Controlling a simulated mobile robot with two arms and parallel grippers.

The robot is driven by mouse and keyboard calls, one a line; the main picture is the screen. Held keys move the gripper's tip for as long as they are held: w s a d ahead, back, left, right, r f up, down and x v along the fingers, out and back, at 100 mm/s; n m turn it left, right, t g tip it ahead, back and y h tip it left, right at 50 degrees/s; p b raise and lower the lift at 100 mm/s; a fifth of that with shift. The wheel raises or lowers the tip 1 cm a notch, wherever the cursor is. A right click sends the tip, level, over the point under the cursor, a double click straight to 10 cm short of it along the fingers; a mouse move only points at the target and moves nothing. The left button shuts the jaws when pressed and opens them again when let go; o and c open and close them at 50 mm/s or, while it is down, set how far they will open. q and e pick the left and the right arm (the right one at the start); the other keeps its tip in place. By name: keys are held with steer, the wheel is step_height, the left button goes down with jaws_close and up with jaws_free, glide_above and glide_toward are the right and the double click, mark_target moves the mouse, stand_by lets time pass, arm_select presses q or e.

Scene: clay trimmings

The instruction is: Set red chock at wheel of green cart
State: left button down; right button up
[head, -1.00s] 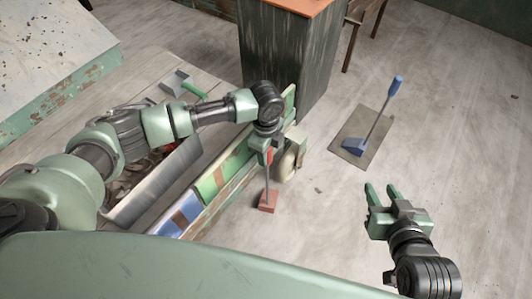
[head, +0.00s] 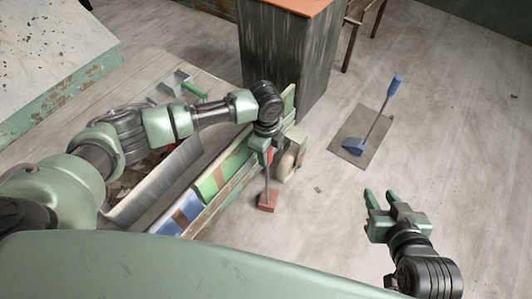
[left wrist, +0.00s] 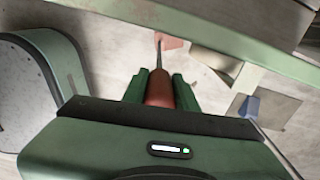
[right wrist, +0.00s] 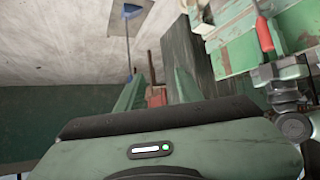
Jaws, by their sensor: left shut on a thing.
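The red chock (head: 267,203) is a small red block at the lower end of a thin rod with a red handle. My left gripper (head: 266,150) is shut on that handle (left wrist: 159,88), and the block hangs below it. The green cart (head: 212,183) has green, blue and brown side panels. Its pale wheel (head: 287,163) is partly hidden by my left gripper. The block is near the wheel but looks apart from it in the head view. I cannot tell whether it touches the floor. My right gripper (head: 384,203) is open and empty, to the right of the cart.
A blue chock (head: 354,146) with a blue-handled rod stands on a brown mat (head: 375,150) at the right. A dark cabinet (head: 288,60) with an orange top stands behind the cart. The floor between chock and right gripper is clear.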

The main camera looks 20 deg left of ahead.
arm_select(q)
steer(key=c, duration=1)
jaws_free()
steer(key=shift+f, duration=0.2)
steer(key=shift+r, duration=0.15)
step_height(320, 180, up, 8)
steer(key=p, duration=0.2)
steer(key=shift+f+p, duration=0.2)
steer(key=shift+p, duration=0.15)
arm_select(e)
steer(key=s+d+f+g+h, duration=0.1)
steer(key=s+d+f+g, duration=0.1)
steer(key=s, duration=0.4)
steer(key=s+d+f+g, duration=0.2)
steer(key=s+f+g, duration=0.2)
steer(key=s+g, duration=0.1)
steer(key=shift+s+h, duration=0.4)
steer(key=shift+s, duration=0.3)
arm_select(q)
steer(key=shift+r, duration=0.1)
arm_select(e)
steer(key=shift+f, duration=0.1)
